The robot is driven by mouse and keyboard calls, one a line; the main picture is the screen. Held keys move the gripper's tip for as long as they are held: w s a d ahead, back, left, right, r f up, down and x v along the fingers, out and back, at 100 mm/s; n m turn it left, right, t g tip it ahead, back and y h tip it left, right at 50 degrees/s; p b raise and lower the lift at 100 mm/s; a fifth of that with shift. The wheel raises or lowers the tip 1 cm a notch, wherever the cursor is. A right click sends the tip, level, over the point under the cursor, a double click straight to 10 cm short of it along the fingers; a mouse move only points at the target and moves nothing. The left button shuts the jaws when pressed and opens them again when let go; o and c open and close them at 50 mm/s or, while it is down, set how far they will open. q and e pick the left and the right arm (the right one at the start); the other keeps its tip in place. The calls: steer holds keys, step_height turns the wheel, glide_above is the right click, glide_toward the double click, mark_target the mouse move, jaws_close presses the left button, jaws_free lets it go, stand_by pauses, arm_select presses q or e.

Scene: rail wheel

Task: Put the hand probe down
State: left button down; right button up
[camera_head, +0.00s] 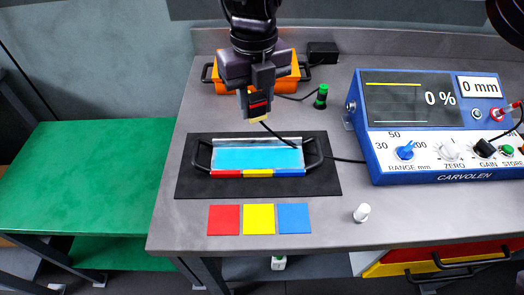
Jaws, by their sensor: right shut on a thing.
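My right gripper (250,84) comes in from the top of the head view and is shut on the hand probe (258,104). The probe is a small red and black block with a pale yellow lower end. It is held over the back of a black mat (188,182), apparently above the surface. A black cable runs from near its lower end down to the right. On the mat stands a block with black side handles, a light blue top (258,158) and a red, yellow and blue front strip. My left gripper is not in view.
A blue instrument (376,172) reading 0% stands at the right. An orange case (290,84), a black box (323,52) and a green-topped bottle (321,97) are behind.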

glide_above(258, 158)
step_height(258, 158, down, 8)
steer(key=shift+w+r, duration=0.1)
steer(key=shift+r, duration=0.15)
steer(key=shift+f, duration=0.5)
step_height(258, 158, down, 4)
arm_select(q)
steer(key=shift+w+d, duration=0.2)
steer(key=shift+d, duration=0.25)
arm_select(e)
steer(key=shift+f, duration=0.2)
steer(key=o, duration=1.1)
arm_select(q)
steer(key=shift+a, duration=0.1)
arm_select(e)
steer(key=shift+r, duration=0.1)
